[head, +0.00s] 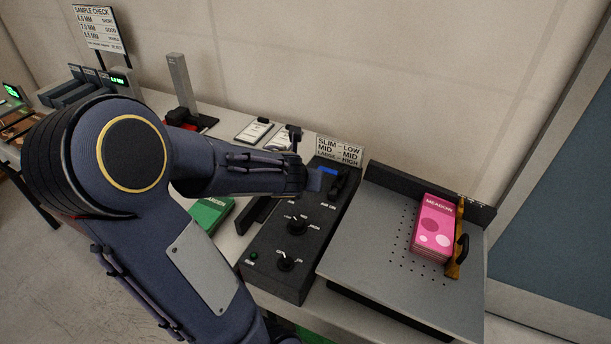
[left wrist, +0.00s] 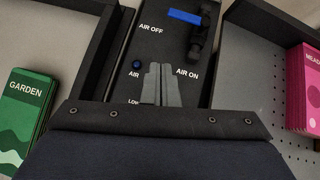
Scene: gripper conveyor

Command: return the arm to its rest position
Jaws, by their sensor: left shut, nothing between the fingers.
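My left arm reaches in from the left in the head view, and its gripper (head: 314,180) is over the upper part of the black control box (head: 262,257). In the left wrist view the two grey fingers (left wrist: 160,84) lie side by side, shut and empty, in front of the panel (left wrist: 150,62) between the words AIR OFF and AIR ON. A black lever (left wrist: 202,32) with a blue bar (left wrist: 184,16) beside it is just beyond the fingertips. I cannot tell whether the fingers touch the panel. My right gripper is in neither view.
A grey perforated plate (head: 360,245) to the right holds a pink MEADOW stack (head: 433,228) beside a brass-coloured strip. A green pack (head: 209,214) lies left of the box, partly behind my arm. A grey post (head: 181,82) and a sign (head: 340,150) stand behind.

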